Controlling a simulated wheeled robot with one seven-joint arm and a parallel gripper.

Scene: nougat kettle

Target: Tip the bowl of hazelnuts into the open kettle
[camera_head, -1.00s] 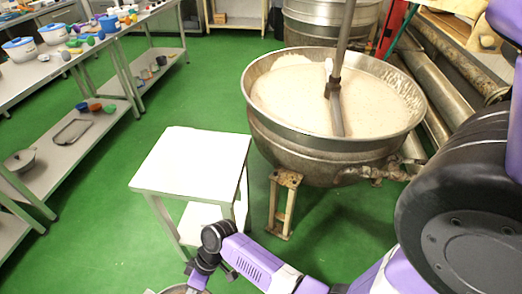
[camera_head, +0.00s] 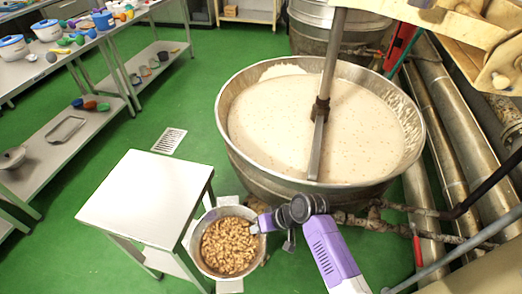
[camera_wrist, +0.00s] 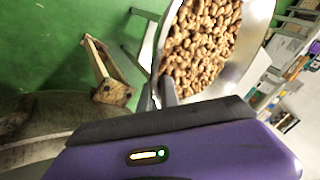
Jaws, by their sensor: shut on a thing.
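A metal bowl full of hazelnuts (camera_head: 229,247) is held in the air between the white table and the kettle in the head view. My gripper (camera_head: 258,225) is shut on the bowl's right rim. The bowl looks about level and the nuts lie inside it. In the wrist view the hazelnuts (camera_wrist: 200,45) fill the bowl beyond my gripper's dark finger (camera_wrist: 167,92). The large open kettle (camera_head: 222,125) stands just beyond and to the right of the bowl, holding a pale mass with a stirring shaft in it. The bowl is outside the kettle's rim.
A white side table (camera_head: 145,195) with a bare top stands left of the bowl. Metal pipes (camera_head: 455,130) run along the right of the kettle. The stirrer shaft (camera_head: 328,75) rises from the kettle. Shelving tables (camera_head: 60,60) stand at the left, with clear green floor between.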

